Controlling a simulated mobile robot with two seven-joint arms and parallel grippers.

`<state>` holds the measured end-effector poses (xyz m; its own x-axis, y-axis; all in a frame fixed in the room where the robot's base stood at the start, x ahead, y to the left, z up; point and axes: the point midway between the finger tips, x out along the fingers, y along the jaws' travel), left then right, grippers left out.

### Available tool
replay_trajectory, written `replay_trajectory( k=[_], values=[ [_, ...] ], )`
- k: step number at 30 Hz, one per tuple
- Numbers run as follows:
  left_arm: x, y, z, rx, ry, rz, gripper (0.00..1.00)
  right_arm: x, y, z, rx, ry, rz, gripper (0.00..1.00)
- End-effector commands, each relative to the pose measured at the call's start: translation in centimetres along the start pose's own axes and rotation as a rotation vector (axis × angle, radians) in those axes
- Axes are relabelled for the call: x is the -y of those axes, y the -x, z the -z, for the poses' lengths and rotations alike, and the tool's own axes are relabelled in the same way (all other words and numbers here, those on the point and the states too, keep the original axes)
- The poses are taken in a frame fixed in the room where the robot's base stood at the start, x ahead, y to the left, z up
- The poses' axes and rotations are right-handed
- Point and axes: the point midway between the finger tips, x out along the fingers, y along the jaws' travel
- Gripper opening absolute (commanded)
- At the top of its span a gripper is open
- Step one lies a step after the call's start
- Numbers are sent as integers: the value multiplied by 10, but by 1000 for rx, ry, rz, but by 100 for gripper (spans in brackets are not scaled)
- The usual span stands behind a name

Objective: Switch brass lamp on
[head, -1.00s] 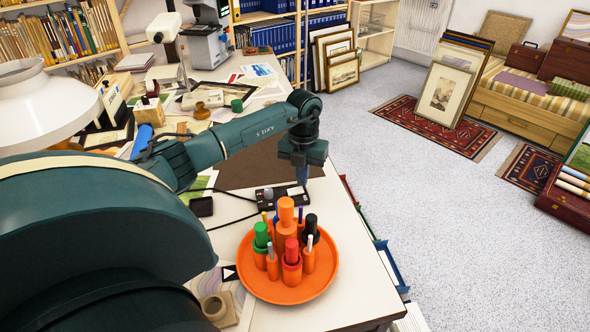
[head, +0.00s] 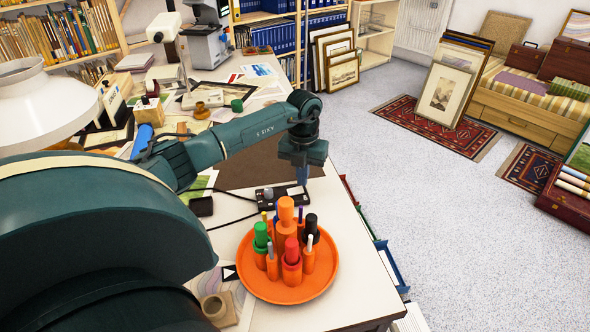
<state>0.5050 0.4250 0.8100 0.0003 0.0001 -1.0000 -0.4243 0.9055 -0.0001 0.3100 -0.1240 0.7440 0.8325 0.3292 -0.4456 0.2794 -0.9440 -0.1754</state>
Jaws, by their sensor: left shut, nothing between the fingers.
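A large white lamp shade (head: 38,108) fills the left edge; I see no brass part and cannot tell whether it is lit. A black box (head: 268,200) with a round grey knob and a light panel lies on the desk, with black cables running left from it. My left gripper (head: 302,184) points down at the box's far right end. It is shut and empty; whether its tips touch the box is too small to tell. My right gripper is not in view.
An orange tray (head: 262,284) with several orange holders and coloured markers stands just in front of the box. Papers and tools clutter the far desk. The desk's right edge (head: 362,232) is close by.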

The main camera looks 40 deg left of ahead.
Motion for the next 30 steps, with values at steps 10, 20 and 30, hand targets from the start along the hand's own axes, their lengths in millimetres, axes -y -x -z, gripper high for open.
replay_trajectory(
  k=[10,20,30],
  values=[
    [0,-6,0,-1,0,0,0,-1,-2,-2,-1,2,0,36],
    [0,-11,0,-1,0,0,0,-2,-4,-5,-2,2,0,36],
    [0,-16,0,-1,0,0,0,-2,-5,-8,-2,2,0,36]
  ],
)
